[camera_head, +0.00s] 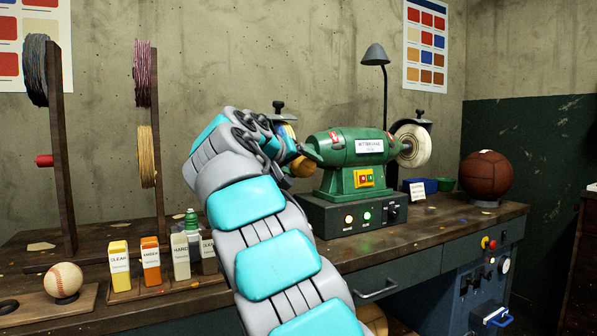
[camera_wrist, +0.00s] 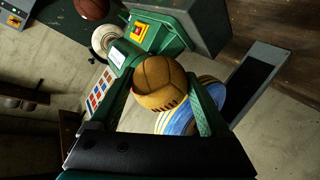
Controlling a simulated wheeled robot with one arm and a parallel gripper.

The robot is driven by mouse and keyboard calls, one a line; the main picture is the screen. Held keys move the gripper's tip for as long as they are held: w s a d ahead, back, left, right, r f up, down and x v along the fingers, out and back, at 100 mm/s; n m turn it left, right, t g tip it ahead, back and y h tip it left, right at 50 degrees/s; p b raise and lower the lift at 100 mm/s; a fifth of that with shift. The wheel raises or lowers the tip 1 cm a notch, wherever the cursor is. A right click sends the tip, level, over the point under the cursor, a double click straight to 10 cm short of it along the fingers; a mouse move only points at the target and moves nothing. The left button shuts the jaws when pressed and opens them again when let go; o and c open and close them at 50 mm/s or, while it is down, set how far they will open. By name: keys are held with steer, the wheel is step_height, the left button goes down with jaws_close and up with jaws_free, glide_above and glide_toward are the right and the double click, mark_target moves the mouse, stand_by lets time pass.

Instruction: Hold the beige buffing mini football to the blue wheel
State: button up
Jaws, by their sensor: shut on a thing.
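My gripper (camera_wrist: 160,92) is shut on the tan-beige mini football (camera_wrist: 161,76), which sits between its two green fingers and shows dark lacing. The blue wheel (camera_wrist: 181,124), with blue and pale stripes, shows just behind and below the ball in the wrist view. The ball overlaps its edge there; I cannot tell whether they touch. In the head view the ball (camera_head: 302,167) is at the left end of the green grinder, and my arm hides most of the wheel.
The green grinder (camera_head: 350,150) stands on a dark base with lit buttons. A pale wheel (camera_head: 412,147) is at its right end. A brown ball (camera_head: 486,175) rests at the bench's right. Several small labelled bottles and a baseball (camera_head: 63,280) are at the left.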

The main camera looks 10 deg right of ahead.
mark_target(312, 171)
steer(key=shift+s+d+f+b, duration=0.2)
steer(key=shift+s+b, duration=0.25)
steer(key=shift+s, duration=0.2)
steer(key=shift+s+d+f+b, duration=0.1)
steer(key=shift+s+d+b, duration=0.15)
steer(key=shift+s+b, duration=0.35)
steer(key=shift+s+d+f+b, duration=0.2)
steer(key=shift+s+b, duration=0.15)
steer(key=shift+s, duration=0.35)
steer(key=shift+r, duration=0.15)
steer(key=shift+s, duration=0.1)
